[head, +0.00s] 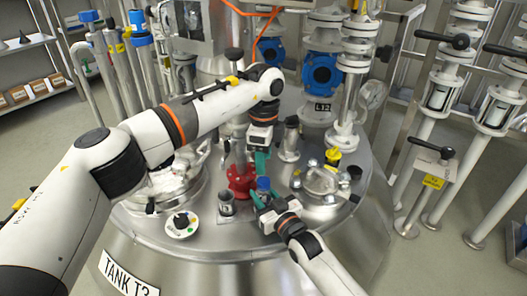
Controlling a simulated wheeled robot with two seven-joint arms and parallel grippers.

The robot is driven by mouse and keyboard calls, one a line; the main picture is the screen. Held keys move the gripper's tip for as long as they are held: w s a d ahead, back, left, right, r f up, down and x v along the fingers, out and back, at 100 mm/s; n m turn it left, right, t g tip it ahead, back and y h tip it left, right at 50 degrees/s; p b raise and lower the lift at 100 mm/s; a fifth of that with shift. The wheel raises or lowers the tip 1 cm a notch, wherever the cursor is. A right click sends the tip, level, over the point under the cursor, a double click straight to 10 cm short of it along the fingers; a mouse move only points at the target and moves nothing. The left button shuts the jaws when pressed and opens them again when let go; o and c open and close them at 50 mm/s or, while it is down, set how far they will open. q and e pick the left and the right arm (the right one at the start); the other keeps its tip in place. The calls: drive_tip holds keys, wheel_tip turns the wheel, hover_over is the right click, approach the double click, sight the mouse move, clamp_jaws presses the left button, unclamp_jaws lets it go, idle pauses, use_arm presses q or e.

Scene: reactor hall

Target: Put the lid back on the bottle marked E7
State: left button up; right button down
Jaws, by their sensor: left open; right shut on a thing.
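A small bottle (264,194) with a blue top (263,184) stands upright over the tank top, near the middle of the head view. I cannot read any E7 mark on it. My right gripper (265,198) comes from the lower right and its teal fingers are shut around the bottle, below the blue top. My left gripper (259,163) points down just above the blue top, with its teal fingers open. The picture is too small to tell whether the blue top is a lid fully seated on the bottle.
The round steel tank top (230,237) carries a red flanged fitting (240,182), a short open metal stub (226,204), a white dial with a black knob (181,224) and a clamped hatch (320,183). Blue-bodied valves (321,72) and pipework stand behind. Shelves (37,90) are far left.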

sight(263, 181)
use_arm(q)
wheel_tip(263, 181, down, 6)
drive_tip(key=shift+f, duration=0.25)
drive_tip(key=shift+c, duration=0.6)
